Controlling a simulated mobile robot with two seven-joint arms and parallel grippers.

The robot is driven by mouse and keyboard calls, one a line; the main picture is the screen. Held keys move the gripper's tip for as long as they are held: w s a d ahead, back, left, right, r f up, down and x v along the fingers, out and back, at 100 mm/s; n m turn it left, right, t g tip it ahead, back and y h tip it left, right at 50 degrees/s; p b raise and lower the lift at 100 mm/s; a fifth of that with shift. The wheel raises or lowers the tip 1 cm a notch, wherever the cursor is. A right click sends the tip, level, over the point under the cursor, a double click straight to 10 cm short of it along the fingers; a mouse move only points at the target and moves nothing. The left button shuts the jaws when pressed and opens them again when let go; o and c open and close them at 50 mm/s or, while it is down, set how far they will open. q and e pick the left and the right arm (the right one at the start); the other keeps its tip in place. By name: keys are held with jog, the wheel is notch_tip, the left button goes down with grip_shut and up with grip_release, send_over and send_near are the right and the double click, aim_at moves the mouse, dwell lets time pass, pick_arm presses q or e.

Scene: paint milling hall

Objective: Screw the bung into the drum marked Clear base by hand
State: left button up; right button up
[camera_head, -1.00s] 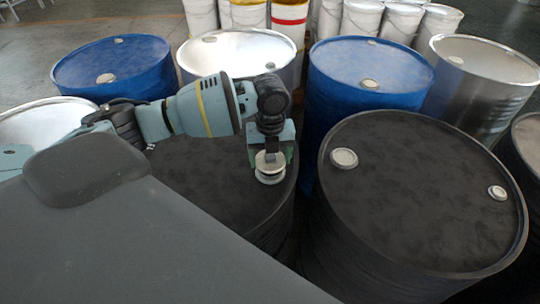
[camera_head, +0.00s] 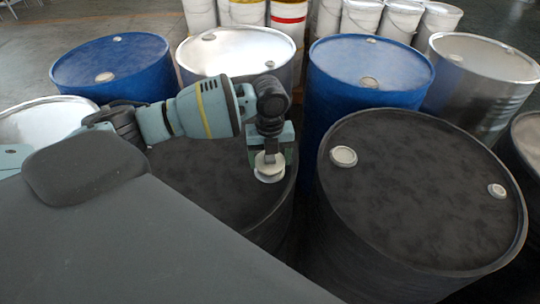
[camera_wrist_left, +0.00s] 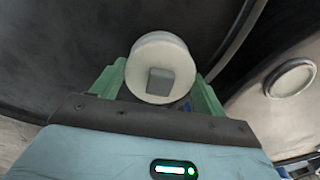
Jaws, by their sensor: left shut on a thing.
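The bung (camera_head: 270,174) is a pale round disc at the right part of the top of a black drum (camera_head: 205,195). In the left wrist view the bung (camera_wrist_left: 160,55) shows a small square grey middle. My left gripper (camera_head: 270,158) points down and is shut on the bung, a green finger on each side of it. I cannot tell how deep the bung sits, as the gripper hides its underside. No Clear base marking is readable on any drum. My right gripper is not in view.
A second black drum (camera_head: 420,200) with two pale closures stands close on the right. Blue drums (camera_head: 115,65) (camera_head: 370,70) and bare metal drums (camera_head: 235,50) (camera_head: 490,65) stand behind. Pails (camera_head: 290,12) line the back. A narrow gap separates the two black drums.

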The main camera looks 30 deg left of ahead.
pick_arm(q)
jog(key=shift+f, duration=0.55)
jog(key=o, duration=1.1)
jog(key=shift+c, duration=0.2)
jog(key=shift+s, duration=0.1)
jog(key=shift+d+r, duration=0.1)
jog(key=shift+r, duration=0.05)
jog(key=shift+r, duration=0.25)
notch_tip(320, 180, up, 6)
jog(key=shift+r, duration=0.1)
jog(key=shift+a+r, duration=0.25)
jog(key=shift+r, duration=0.2)
jog(key=shift+s+f, duration=0.1)
jog(key=shift+s, duration=0.05)
